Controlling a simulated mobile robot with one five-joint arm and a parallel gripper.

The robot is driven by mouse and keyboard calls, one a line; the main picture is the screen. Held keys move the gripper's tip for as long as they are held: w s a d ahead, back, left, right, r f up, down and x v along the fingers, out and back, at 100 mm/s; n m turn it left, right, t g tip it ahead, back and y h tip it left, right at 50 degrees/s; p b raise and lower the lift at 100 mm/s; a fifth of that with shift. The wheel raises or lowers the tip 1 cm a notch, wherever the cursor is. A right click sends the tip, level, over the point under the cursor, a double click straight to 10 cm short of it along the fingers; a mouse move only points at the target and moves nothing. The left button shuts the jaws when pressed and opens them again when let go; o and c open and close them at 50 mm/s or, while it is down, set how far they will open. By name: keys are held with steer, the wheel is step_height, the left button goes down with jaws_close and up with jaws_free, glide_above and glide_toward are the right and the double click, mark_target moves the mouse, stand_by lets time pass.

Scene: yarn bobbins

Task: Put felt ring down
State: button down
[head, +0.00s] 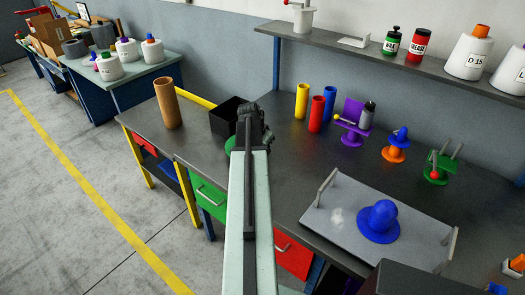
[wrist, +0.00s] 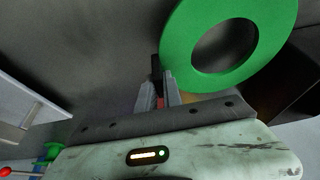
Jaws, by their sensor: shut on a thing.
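The felt ring is a flat green ring (wrist: 183,52) with a round hole, large in the upper right of the wrist view. My gripper (wrist: 164,75) is shut on its near edge. In the head view my gripper (head: 253,118) is over the workbench (head: 290,165), in front of the black bin. A small green part of the felt ring (head: 230,145) shows just left of my gripper; the rest is hidden behind my arm. I cannot tell whether the ring touches the bench top.
A black open bin (head: 222,120) and a brown tube (head: 167,103) stand left of my gripper. Yellow, red and blue tubes (head: 316,114) and a purple stand (head: 352,130) are to the right. Bench room between is clear.

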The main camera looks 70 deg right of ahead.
steer(key=shift+w+d, duration=0.2)
steer(key=shift+d, duration=0.65)
steer(key=b+x, duration=0.4)
steer(key=shift+a+f, duration=0.2)
steer(key=shift+a, duration=0.15)
steer(key=shift+w+a+r, duration=0.15)
steer(key=shift+w+r, duration=0.05)
steer(key=shift+w, duration=0.05)
steer(key=shift+f, duration=0.15)
steer(key=c, duration=1.5)
jaws_free()
steer(key=shift+r+p, duration=0.45)
steer(key=shift+p, duration=0.05)
steer(key=p+v, duration=1)
steer(key=v, duration=0.1)
steer(key=shift+a, duration=0.25)
